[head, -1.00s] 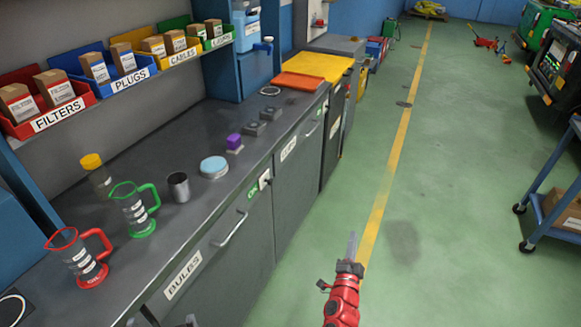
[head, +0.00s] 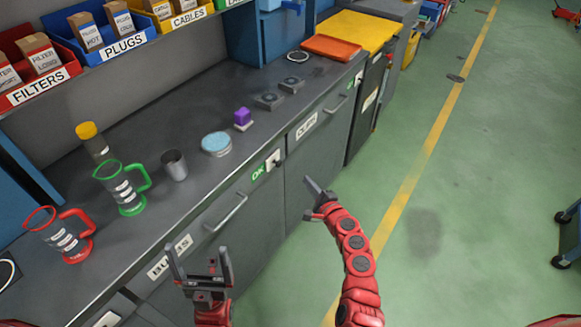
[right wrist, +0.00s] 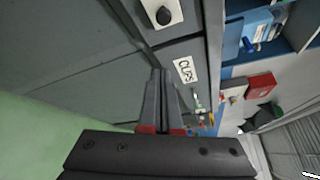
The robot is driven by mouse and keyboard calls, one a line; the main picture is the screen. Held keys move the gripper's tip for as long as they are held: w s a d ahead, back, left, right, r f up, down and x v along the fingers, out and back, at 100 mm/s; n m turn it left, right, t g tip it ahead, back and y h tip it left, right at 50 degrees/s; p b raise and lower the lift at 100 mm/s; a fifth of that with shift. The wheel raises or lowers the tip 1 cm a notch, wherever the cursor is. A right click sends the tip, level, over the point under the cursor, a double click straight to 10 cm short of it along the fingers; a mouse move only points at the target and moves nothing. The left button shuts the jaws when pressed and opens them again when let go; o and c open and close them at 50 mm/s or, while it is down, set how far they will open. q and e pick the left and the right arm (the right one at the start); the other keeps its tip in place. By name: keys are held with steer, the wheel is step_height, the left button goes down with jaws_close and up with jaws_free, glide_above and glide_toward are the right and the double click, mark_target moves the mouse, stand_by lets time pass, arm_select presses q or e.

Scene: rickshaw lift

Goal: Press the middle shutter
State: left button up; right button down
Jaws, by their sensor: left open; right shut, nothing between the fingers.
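No part is marked as a shutter, so I cannot tell which is the middle one. In the head view a white plate with a dark knob (head: 275,161) sits on the cabinet front beside a green OK label; a similar knob (right wrist: 163,14) shows at the top of the right wrist view. On the counter are a purple block on a small pad (head: 242,118) and two grey square pads (head: 270,100) (head: 291,85). My right gripper (head: 313,187) is shut and empty before the cabinet front, also in the right wrist view (right wrist: 163,78). My left gripper (head: 200,258) is open and empty near the drawers.
The counter (head: 160,225) holds a red-handled jug (head: 62,236), a green-handled jug (head: 122,188), a metal cup (head: 174,165) and a blue-lidded tin (head: 217,143). Drawer handles (head: 228,211) stick out of the front.

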mark_target(276, 162)
steer(key=f+b+x, duration=0.1)
steer(key=b+x, duration=0.5)
steer(key=x, duration=0.4)
steer(key=s+a+r+p, duration=0.1)
steer(key=p, duration=0.1)
steer(key=s+a+r+p, duration=0.1)
steer(key=p, duration=0.1)
steer(key=shift+s+a+r+p, duration=0.1)
steer(key=shift+a+r+p, duration=0.15)
steer(key=shift+r+p, duration=0.05)
steer(key=shift+s, duration=0.1)
